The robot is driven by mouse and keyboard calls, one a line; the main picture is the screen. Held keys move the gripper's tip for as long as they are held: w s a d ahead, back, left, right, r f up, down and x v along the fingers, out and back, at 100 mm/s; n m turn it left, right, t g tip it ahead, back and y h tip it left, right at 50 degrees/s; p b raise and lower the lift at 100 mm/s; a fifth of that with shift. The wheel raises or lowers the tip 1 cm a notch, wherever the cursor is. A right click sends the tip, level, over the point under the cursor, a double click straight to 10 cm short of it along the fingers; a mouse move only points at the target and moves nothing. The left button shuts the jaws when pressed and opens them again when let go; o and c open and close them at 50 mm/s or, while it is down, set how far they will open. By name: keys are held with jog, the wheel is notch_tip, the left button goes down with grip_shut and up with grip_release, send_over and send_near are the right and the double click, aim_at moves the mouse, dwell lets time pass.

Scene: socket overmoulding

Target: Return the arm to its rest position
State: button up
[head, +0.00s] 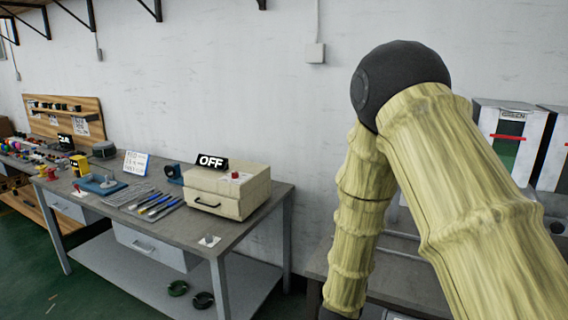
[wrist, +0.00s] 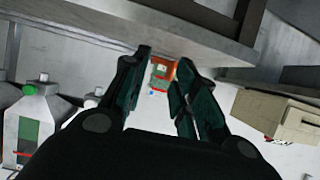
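My arm, in yellow ribbed covering with a black joint, fills the right side of the head view, bent with its forearm hanging down. My gripper is out of sight at the bottom of the head view. In the wrist view my gripper (wrist: 160,88) shows two dark green-black fingers with a clear gap between them. Nothing is held between the fingers. An orange-red patch shows beyond the gap, too small to make out.
White machines or containers (head: 508,130) stand behind my arm at right. In the wrist view, a bench (wrist: 120,25) and the cream box (wrist: 275,112) appear tilted.

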jog(key=s+d+f+n+g+y, duration=0.3)
jog(key=s+f+g, duration=0.3)
jog(key=s+f, duration=1.5)
jog(key=s+f+g+y, duration=0.1)
jog(key=s+f+g, duration=0.2)
jog(key=s, duration=0.8)
jog(key=s+f+n+g+y, duration=0.1)
jog(key=s+f, duration=0.4)
jog(key=s, duration=0.7)
jog(key=shift+f+g+y, duration=0.3)
jog(key=shift+f+g, duration=0.05)
jog(key=shift+g, duration=0.55)
jog(key=shift+a, duration=0.1)
